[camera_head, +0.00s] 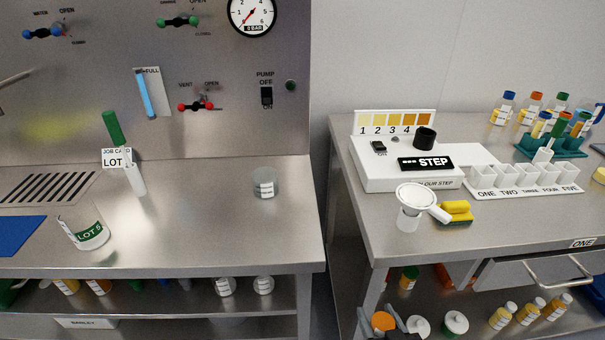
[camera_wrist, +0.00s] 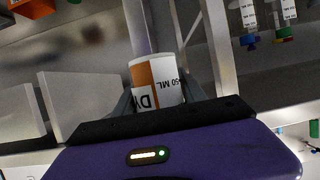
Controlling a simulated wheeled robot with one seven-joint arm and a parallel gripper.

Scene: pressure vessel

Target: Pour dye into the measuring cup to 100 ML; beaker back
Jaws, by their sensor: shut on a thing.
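My gripper (camera_head: 382,313) is at the bottom of the head view, in front of the right bench, with its dark fingers on either side of a beaker (camera_head: 383,322) that shows orange from above. In the wrist view the beaker (camera_wrist: 157,82) sits between the fingers, with an orange and white label, partly hidden by my gripper. A clear cup (camera_head: 265,184) with a white label stands on the left bench near its right end. I cannot tell which is the measuring cup.
A white tester (camera_head: 412,180), a white strainer-like thing over a small cup (camera_head: 408,220) and a yellow sponge (camera_head: 456,212) are on the right bench (camera_head: 480,240). A drawer (camera_head: 535,272) juts out below. A gap separates the benches. The left bench's middle (camera_head: 200,225) is clear.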

